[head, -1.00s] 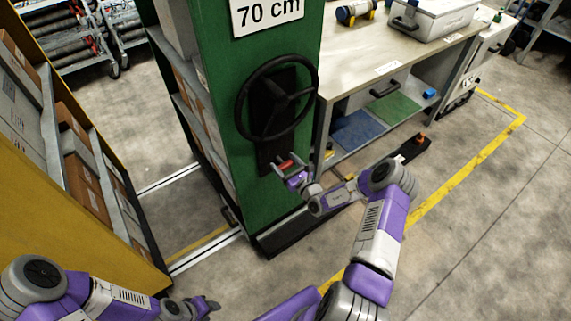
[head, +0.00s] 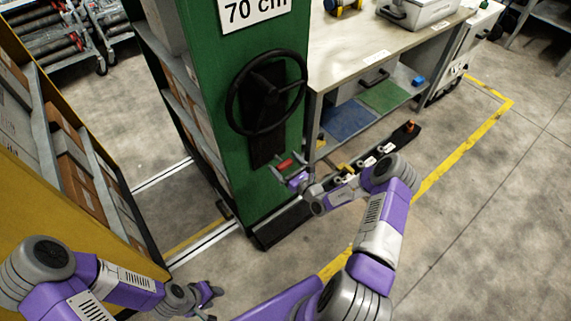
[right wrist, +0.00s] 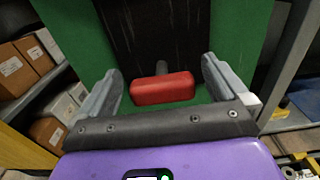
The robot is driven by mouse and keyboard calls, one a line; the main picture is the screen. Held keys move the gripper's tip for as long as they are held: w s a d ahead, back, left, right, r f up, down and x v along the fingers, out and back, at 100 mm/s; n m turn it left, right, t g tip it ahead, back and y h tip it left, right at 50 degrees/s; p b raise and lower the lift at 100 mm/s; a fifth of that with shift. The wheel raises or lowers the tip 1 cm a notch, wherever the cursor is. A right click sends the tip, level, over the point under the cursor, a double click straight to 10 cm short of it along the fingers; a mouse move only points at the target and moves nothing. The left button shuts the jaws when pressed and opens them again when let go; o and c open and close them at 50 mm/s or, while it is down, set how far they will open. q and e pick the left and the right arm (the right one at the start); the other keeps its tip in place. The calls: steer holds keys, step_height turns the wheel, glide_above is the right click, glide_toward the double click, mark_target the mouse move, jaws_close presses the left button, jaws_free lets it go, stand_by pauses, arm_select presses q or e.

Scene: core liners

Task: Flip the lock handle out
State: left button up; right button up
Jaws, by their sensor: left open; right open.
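The lock handle is a small red grip (head: 285,164) low on the green shelf end panel (head: 212,90), below the black handwheel (head: 266,92). It also shows in the right wrist view as a red block (right wrist: 162,88) on a short dark stem, in front of a black plate (right wrist: 155,35). My right gripper (head: 289,168) is open, with one finger on each side of the red grip and a gap on both sides. My left gripper (head: 212,293) is low at the bottom of the head view, away from the panel; it is open and holds nothing visible.
A workbench (head: 350,45) with a lower shelf stands right of the green panel. A yellow shelf unit (head: 60,220) with cardboard boxes stands at the left. Floor rails (head: 205,241) run between the shelf units. Open floor lies to the right.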

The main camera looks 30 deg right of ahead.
steer(key=s+d+p, duration=0.1)
steer(key=s, duration=0.6)
steer(key=shift+s+p, duration=0.25)
steer(key=shift+p, duration=0.15)
steer(key=shift+d, duration=0.1)
